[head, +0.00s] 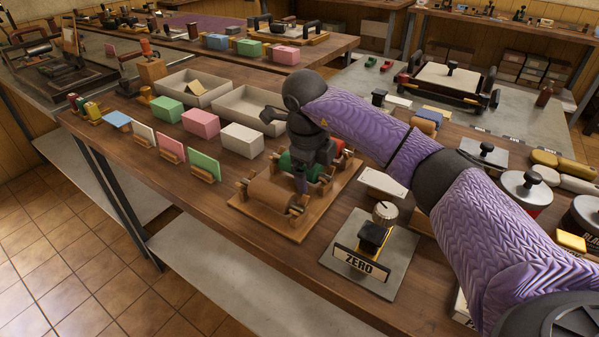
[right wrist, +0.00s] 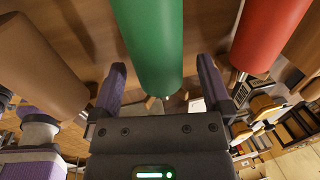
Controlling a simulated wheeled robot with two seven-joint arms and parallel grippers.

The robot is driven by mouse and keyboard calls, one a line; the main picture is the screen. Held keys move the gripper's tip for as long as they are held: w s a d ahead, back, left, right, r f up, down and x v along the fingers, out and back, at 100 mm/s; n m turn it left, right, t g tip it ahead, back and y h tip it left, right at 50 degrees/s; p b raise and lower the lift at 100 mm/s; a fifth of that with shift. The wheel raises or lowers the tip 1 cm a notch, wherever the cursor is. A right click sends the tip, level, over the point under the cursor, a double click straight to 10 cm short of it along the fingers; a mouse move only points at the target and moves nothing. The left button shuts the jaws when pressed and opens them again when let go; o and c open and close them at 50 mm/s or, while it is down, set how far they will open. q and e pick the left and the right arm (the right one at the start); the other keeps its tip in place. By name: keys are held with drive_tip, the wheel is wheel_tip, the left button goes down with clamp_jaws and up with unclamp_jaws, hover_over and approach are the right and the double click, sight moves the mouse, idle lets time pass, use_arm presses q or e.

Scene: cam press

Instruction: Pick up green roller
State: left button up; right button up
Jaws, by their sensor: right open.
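The green roller (right wrist: 150,40) lies between the two open fingers of my right gripper (right wrist: 162,65) in the right wrist view. A gap shows between it and each finger. In the head view my right gripper (head: 302,182) points down over the wooden roller rack (head: 245,224); it hides much of the green roller (head: 287,160). A brown roller (head: 272,193) lies in front of it, also in the right wrist view (right wrist: 45,65). A red roller (head: 336,146) lies behind, and in the right wrist view (right wrist: 272,35) on the right. My left gripper is not in view.
A grey plate (head: 400,265) with a ZERO stamp (head: 362,260) stands right of the rack. A white block (head: 241,140) and a pink block (head: 201,123) are left of it, with beige trays (head: 245,105) behind.

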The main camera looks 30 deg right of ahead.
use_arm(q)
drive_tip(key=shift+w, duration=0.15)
use_arm(e)
drive_tip(key=shift+r, duration=0.1)
drive_tip(key=shift+c, duration=0.2)
clamp_jaws()
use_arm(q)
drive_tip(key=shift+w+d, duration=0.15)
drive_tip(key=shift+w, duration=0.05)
use_arm(e)
drive_tip(key=shift+r, duration=0.1)
